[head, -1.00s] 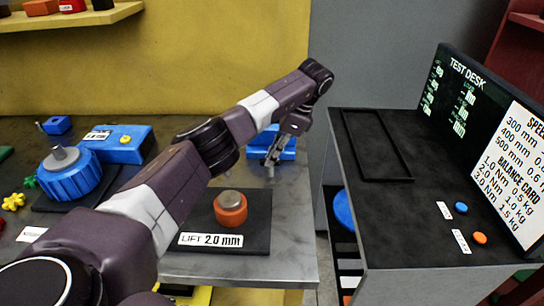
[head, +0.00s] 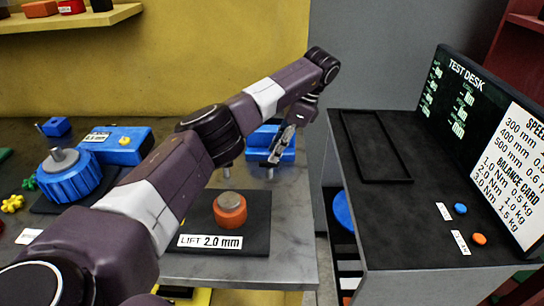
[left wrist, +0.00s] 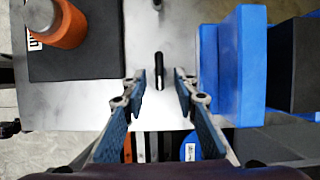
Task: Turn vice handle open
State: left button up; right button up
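The blue vice (head: 287,153) stands at the back right of the grey bench, partly hidden by my left arm. It shows as blue blocks at the right of the left wrist view (left wrist: 238,65). A slim dark pin-like piece (left wrist: 158,72), perhaps the vice handle, stands in front of the blocks. It also shows small in the head view (head: 269,172). My left gripper (head: 283,145) points down over this spot. In the left wrist view its fingers (left wrist: 160,92) are apart and empty, with the pin between and just beyond the tips. My right gripper is not in view.
An orange cylinder (head: 230,209) with a grey top stands on a black pad (head: 255,230) nearer me. A blue round device (head: 68,178) stands left. A dark test desk (head: 405,220) is on the right, across a gap.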

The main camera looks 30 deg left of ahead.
pick_arm(q)
jog(key=v, duration=0.8)
jog(key=shift+r, duration=0.25)
jog(key=shift+d, duration=0.1)
